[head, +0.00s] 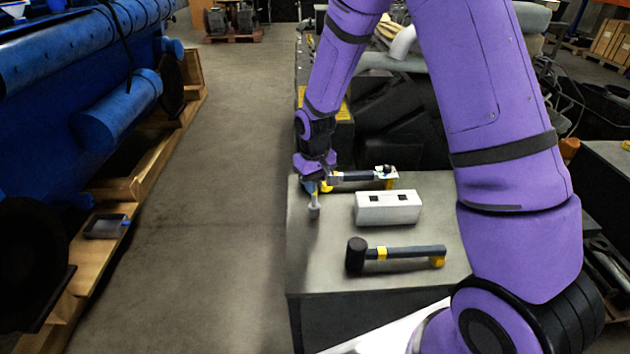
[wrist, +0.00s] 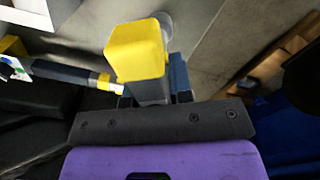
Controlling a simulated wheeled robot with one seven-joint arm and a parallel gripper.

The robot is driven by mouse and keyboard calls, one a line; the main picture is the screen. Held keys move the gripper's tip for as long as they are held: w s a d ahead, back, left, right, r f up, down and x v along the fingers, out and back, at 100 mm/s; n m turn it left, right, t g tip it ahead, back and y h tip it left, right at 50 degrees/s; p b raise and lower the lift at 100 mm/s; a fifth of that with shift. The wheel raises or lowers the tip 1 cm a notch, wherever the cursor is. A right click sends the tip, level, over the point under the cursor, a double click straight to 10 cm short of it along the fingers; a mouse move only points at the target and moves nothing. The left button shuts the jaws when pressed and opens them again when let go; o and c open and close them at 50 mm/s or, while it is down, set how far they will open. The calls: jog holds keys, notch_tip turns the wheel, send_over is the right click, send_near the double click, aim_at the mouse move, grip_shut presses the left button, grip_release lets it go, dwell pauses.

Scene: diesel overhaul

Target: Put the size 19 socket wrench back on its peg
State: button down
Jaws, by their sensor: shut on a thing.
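My gripper (head: 313,182) is shut on a tool with a yellow block-shaped end (wrist: 137,52), which I take for the socket wrench; no size marking is readable. In the head view its light grey end (head: 314,211) points down by the left edge of the bench; I cannot tell whether it touches. In the wrist view the yellow end covers part of the space between the fingers (wrist: 153,93). A white block (head: 388,210) with two dark squares on it stands right of my gripper. I cannot make out a peg for certain.
A dark-handled tool (head: 355,177) with a yellow end and pale label lies just right of my gripper. A black-headed tool (head: 405,252) with yellow parts lies nearer on the grey bench (head: 325,270).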

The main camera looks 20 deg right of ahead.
jog(key=shift+f, duration=0.6)
jog(key=shift+c, duration=1.9)
grip_release()
jog(key=shift+r, duration=4.5)
